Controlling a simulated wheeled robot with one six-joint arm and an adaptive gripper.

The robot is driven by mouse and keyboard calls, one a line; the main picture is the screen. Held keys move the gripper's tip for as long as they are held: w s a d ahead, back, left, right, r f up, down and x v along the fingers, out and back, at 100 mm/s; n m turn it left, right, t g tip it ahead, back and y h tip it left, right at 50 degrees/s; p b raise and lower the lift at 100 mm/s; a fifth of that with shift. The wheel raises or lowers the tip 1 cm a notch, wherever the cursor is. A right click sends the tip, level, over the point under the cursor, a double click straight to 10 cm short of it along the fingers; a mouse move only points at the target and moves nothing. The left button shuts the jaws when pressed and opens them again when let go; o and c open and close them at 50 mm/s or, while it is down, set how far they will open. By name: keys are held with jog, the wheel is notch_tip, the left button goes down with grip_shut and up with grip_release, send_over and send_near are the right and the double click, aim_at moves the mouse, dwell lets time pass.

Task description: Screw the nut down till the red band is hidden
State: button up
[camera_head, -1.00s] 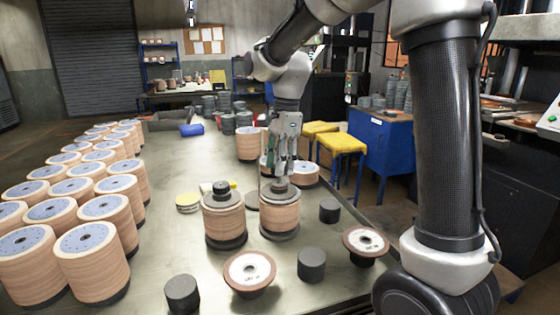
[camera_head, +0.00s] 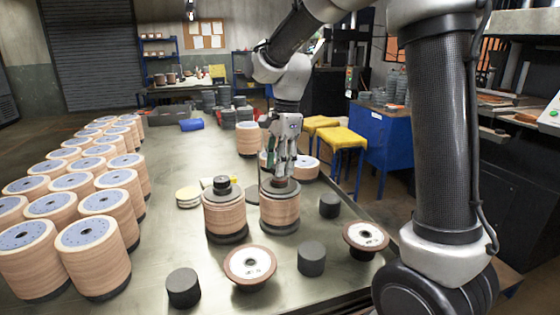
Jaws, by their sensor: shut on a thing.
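My gripper (camera_head: 281,176) points down over the top of the right-hand disc stack (camera_head: 280,212) in the middle of the table. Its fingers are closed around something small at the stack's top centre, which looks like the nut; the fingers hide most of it. A grey top plate (camera_head: 294,187) shows around the fingertips. I cannot make out the red band in this view. A second stack (camera_head: 225,216) stands just to the left, upright, with a dark nut (camera_head: 221,183) on its top plate.
Rows of tan disc stacks (camera_head: 100,262) fill the table's left side. Dark cylinders (camera_head: 311,258) and discs with white centres (camera_head: 250,264) lie in front. Yellow-topped stools (camera_head: 343,138) stand beyond the table's right edge.

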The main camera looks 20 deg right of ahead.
jog(key=shift+f, duration=0.35)
dwell(0.7)
jog(key=o, duration=1.1)
jog(key=r, duration=0.4)
jog(key=d+r, duration=0.1)
jog(key=r, duration=0.7)
jog(key=shift+w+d, duration=0.1)
jog(key=shift+d, duration=0.15)
jog(key=shift+f, duration=0.15)
jog(key=shift+c, duration=1.3)
jog(key=f, duration=0.1)
jog(key=a+f+m+h, duration=0.1)
jog(key=f+m, duration=0.1)
jog(key=shift+a+f, duration=0.3)
jog(key=shift+f, duration=4.4)
